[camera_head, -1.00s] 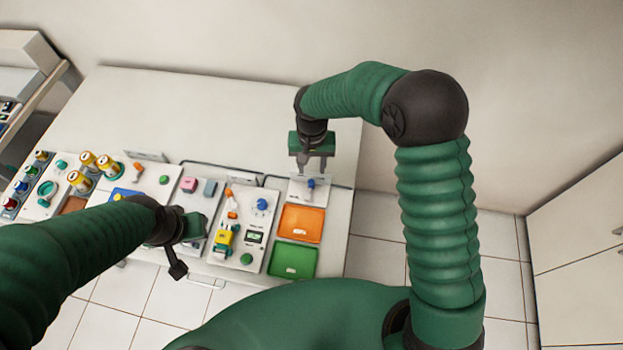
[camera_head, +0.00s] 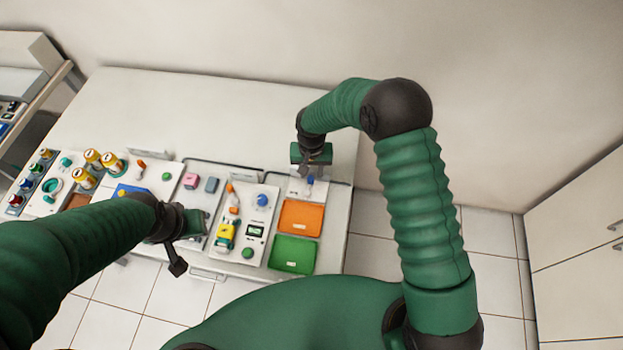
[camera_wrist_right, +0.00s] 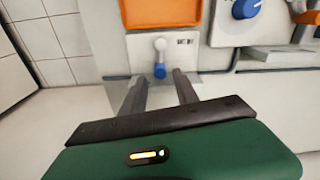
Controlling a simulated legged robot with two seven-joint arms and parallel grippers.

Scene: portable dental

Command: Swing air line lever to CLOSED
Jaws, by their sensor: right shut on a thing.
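The air line lever, with a blue tip and a pale base, is on a small white panel (camera_head: 299,186) at the right end of the row of panels. Its blue tip (camera_head: 310,181) also shows in the right wrist view (camera_wrist_right: 160,71). My right gripper (camera_head: 309,171) comes down from behind the panel. Small print beside the lever is unreadable. My left gripper (camera_head: 180,262) hangs at the front of the panels, away from the lever; its jaw gap is not clear.
An orange tray (camera_head: 301,217) and a green tray (camera_head: 293,254) are in front of the lever panel. The back of the white table (camera_head: 200,120) is clear.

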